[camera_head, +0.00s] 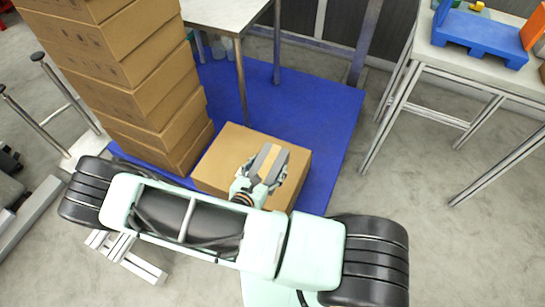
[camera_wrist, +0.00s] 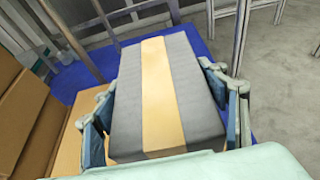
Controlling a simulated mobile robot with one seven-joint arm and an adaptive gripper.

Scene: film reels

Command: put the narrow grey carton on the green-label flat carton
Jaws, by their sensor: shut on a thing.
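The narrow grey carton (camera_head: 269,161) has a tan stripe along its middle. My gripper (camera_head: 266,174) is shut on it, with one finger on each long side. In the wrist view the carton (camera_wrist: 190,92) fills the middle between the fingers of my gripper (camera_wrist: 163,108). Below it in the head view is a brown flat carton (camera_head: 222,152) on the blue mat. I see no green label on it, so I cannot tell whether it is the green-label one. My gripper and arm hide part of its top. I cannot tell whether the two cartons touch.
A tall stack of brown cartons (camera_head: 145,85) stands close on the left. A light table (camera_head: 225,14) stands behind the flat carton. Another table (camera_head: 480,62) at the right holds a blue object (camera_head: 480,38). The blue mat (camera_head: 335,110) is bare to the right.

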